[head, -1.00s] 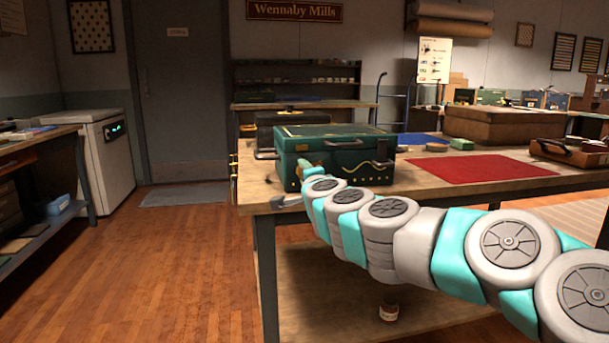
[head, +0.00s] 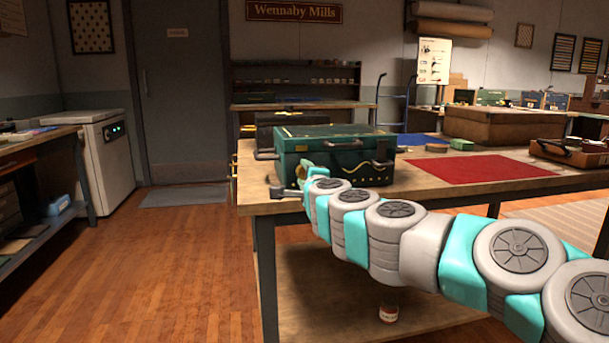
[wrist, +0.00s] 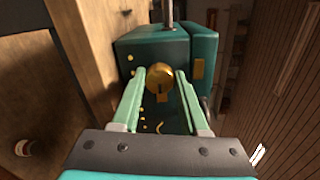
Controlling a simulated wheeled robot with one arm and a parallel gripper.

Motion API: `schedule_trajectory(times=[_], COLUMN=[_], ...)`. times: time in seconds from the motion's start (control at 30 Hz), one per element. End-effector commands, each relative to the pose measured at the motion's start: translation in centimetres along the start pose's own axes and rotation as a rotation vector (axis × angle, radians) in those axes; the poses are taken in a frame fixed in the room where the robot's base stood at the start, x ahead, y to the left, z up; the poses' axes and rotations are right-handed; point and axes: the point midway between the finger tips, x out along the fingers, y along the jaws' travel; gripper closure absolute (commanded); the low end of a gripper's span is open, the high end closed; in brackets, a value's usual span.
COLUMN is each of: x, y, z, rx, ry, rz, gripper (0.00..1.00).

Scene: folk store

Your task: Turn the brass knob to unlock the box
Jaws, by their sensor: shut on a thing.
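The green box (head: 338,160) stands near the left end of the wooden table, with its lid down. Its decorated front faces my arm. In the wrist view the green box (wrist: 155,45) shows the round brass knob (wrist: 160,77) with a dark slot below its centre. My gripper (wrist: 160,88) has its two pale green fingers on either side of the knob and is shut on it. In the head view my gripper (head: 304,171) is at the left part of the box front, and the arm hides the knob.
The wooden table (head: 461,192) also holds a red mat (head: 475,168), a dark case (head: 290,130) behind the box and an open brown case (head: 570,152) at right. The floor (head: 150,270) left of the table is clear.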

Motion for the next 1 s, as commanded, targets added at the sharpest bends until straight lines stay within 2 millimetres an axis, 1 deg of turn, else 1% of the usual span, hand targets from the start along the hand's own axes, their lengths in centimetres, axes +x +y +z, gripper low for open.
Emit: schedule_trajectory(times=[0.03, 0.07, 0.3, 0.33, 0.57, 0.67, 0.77, 1.0], x=[0.0, 0.0, 0.0, 0.0, 0.0, -0.3, -1.3, -4.8], y=[0.2, 0.2, 0.1, 0.1, 0.1, 0.0, -0.1, 0.0], z=[-0.1, -0.1, 0.0, 0.0, 0.0, -0.1, -0.2, -0.1], rx=[0.002, 0.002, 0.001, 0.001, 0.000, 0.001, 0.002, 0.001], ry=[0.001, 0.001, 0.001, 0.001, 0.001, 0.001, 0.002, 0.000], rz=[0.003, 0.003, 0.001, 0.001, 0.001, 0.000, -0.002, 0.000], gripper=[1.00, 0.55, 0.28, 0.26, 0.26, 0.26, 0.26, 0.26])
